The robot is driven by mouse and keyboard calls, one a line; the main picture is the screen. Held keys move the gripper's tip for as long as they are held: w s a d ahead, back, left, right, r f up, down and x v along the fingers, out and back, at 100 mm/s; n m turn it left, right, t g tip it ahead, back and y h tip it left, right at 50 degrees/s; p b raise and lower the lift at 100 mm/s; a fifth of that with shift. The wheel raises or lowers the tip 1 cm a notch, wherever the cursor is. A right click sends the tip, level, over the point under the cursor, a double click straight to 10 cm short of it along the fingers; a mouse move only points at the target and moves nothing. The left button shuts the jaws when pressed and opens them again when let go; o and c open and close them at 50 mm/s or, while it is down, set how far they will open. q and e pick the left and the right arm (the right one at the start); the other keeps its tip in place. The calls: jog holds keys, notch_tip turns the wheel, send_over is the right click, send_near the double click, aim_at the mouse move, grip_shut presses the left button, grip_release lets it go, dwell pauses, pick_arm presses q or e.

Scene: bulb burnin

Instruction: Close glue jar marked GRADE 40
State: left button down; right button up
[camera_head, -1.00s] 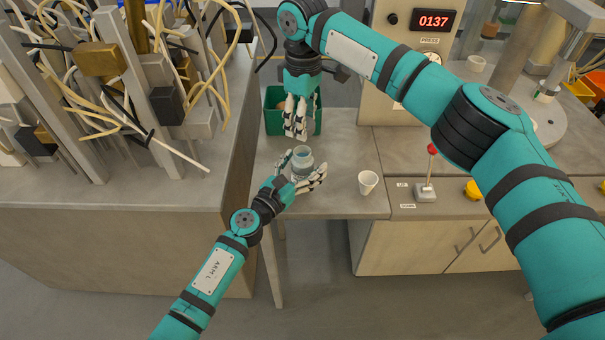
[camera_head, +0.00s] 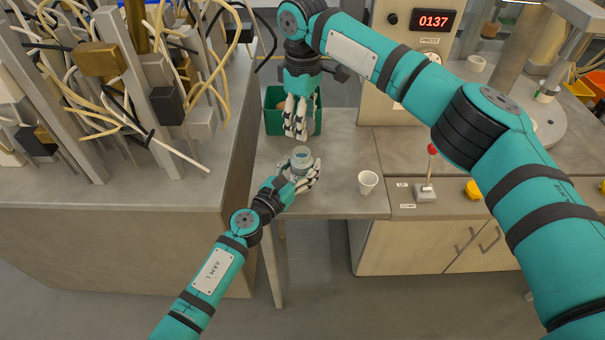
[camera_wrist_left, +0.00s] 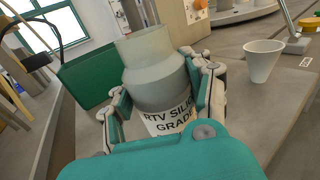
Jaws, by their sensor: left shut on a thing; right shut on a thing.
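A grey-white glue jar (camera_head: 301,157) stands upright with its narrower neck open and uncapped. It also shows in the left wrist view (camera_wrist_left: 155,72), where its label reads "RTV SILIC..." and "GRADE"; the number is hidden. My left gripper (camera_head: 304,178) is shut around the jar's body, with fingers on both sides in the left wrist view (camera_wrist_left: 163,98). My right gripper (camera_head: 295,122) points down behind and above the jar, apart from it. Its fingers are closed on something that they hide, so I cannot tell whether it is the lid.
A white cup (camera_head: 368,182) stands right of the jar. A green bin (camera_head: 276,118) is behind my right gripper. A lever with a red knob (camera_head: 432,149) is on the right-hand bench. A cable-filled rack (camera_head: 120,95) on a large block borders the left. Bench between jar and cup is clear.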

aim_at(301, 153)
jog(key=f, duration=0.5)
jog(key=shift+s+a, duration=0.15)
jog(key=shift+s, duration=0.05)
dwell(0.5)
jog(key=shift+s+f+m, duration=0.1)
jog(key=shift+f+m, duration=0.2)
jog(key=shift+f, duration=0.6)
jog(key=shift+f, duration=0.55)
jog(key=shift+a, duration=0.1)
